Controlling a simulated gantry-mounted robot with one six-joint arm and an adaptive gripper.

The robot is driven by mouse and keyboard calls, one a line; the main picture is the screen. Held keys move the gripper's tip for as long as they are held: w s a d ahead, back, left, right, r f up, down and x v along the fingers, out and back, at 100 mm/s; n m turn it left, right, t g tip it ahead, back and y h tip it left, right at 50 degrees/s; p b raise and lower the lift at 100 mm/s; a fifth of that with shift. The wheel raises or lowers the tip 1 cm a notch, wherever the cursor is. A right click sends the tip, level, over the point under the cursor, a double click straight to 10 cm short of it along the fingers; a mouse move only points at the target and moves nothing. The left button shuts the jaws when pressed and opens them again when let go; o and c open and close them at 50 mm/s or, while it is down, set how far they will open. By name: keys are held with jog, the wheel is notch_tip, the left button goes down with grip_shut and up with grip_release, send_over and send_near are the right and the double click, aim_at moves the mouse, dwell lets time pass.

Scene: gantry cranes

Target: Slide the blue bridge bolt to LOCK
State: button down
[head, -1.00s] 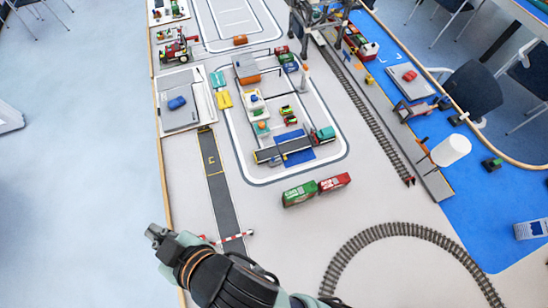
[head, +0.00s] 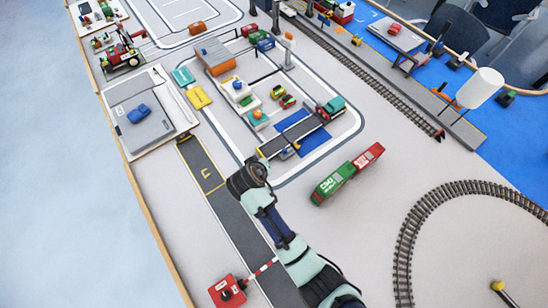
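A dark bridge deck (head: 300,135) crosses a blue strip (head: 326,139) inside the road loop, near the middle of the head view. A small blue piece (head: 288,152) sits at the deck's near edge; it may be the bridge bolt, but it is too small to tell its position or read any LOCK mark. My gripper (head: 246,176) is over the road, left of and nearer than the deck's left end, apart from that piece. Its fingers are too dark and small to tell open from shut, and nothing is visibly held.
A green and red wagon pair (head: 347,174) stands right of my arm. A red box (head: 228,290) and a striped barrier (head: 262,268) are at the lower left. A grey plate with a blue car (head: 138,114) lies left. Open table lies between the wagons and curved track (head: 425,205).

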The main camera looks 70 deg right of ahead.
jog(key=shift+s+d, duration=0.1)
jog(key=shift+s, duration=0.05)
jog(key=shift+f, duration=0.1)
jog(key=b+x, duration=0.3)
jog(key=x, duration=0.6)
jog(key=shift+f, duration=0.15)
jog(key=d, duration=0.1)
jog(key=s+d, duration=0.1)
jog(key=d, duration=0.1)
jog(key=shift+s+d+f, duration=0.1)
jog(key=shift+s+f, duration=0.1)
jog(key=shift+s+d, duration=0.2)
jog(key=shift+d, duration=0.15)
